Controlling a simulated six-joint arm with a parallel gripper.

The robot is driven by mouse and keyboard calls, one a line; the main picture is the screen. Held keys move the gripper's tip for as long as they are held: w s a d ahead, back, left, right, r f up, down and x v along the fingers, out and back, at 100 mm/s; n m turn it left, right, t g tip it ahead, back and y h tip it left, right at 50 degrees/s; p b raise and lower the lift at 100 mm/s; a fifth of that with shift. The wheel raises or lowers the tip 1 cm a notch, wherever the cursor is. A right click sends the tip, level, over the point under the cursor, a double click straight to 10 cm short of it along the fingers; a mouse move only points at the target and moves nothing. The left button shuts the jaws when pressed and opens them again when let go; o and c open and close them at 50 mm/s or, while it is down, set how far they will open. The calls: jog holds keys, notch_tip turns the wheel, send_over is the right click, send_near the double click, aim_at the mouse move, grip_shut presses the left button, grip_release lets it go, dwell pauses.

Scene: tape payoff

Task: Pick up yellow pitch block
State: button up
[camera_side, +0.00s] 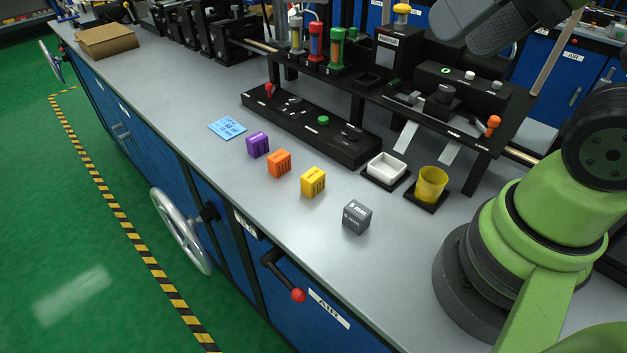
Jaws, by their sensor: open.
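The yellow pitch block (313,182) is a small cube with dark markings. It sits flat on the grey bench top, in a loose diagonal row with other blocks. An orange block (279,163) is to its upper left and a grey block (357,217) marked "8 mm" is to its lower right. Clear bench shows between it and both neighbours. My green and dark grey arm shows at the right edge and upper right. I make out no gripper fingers in this view, and nothing touches the yellow block.
A purple block (257,144) and a blue note (227,128) lie farther left. Behind the row are a black control panel (318,128), a white tray (386,168) and a yellow cup (431,184). A raised black fixture stands behind them. The front bench strip is clear.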

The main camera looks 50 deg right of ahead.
jog(key=n+g+h, duration=0.2)
jog(key=n+g, duration=0.5)
jog(key=n, duration=1.5)
send_over(308, 178)
jog(key=f, duration=1.9)
jog(key=shift+d+f, duration=0.2)
jog(key=shift+f, duration=0.15)
jog(key=shift+n, duration=0.3)
notch_tip(308, 178, down, 4)
jog(key=shift+f, duration=0.25)
notch_tip(308, 178, down, 6)
jog(key=shift+a+r, duration=0.1)
jog(key=shift+a, duration=0.05)
